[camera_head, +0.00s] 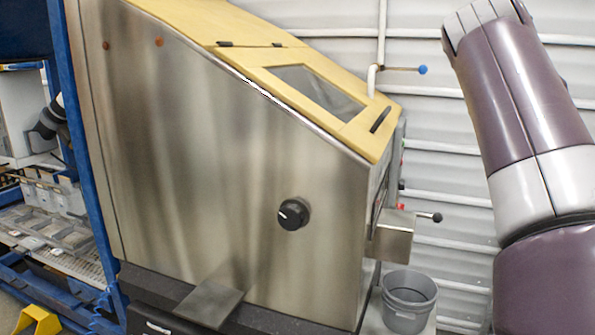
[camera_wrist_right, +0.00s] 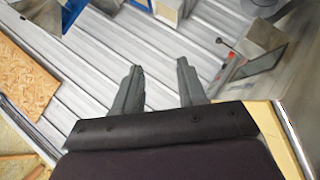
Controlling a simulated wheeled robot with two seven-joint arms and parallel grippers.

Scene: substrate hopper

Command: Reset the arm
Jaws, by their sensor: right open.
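My right arm (camera_head: 535,140) is raised at the right side of the head view, beside the hopper. Its gripper is out of the head view's frame or hidden. In the right wrist view my right gripper (camera_wrist_right: 160,85) is open, with its two grey fingers apart and nothing between them. My left gripper is in neither view. The substrate hopper (camera_head: 220,160) is a steel body with a yellow sloped lid (camera_head: 325,95) that has a window and is shut. A black knob (camera_head: 293,214) sits on its side.
A grey bucket (camera_head: 408,300) stands below the steel spout box (camera_head: 393,237) at the hopper's right. A blue-tipped lever (camera_head: 422,70) sticks out near the ribbed white wall. A blue frame rack with trays (camera_head: 75,238) stands at the left. A wood-chip board (camera_wrist_right: 25,80) lies left in the wrist view.

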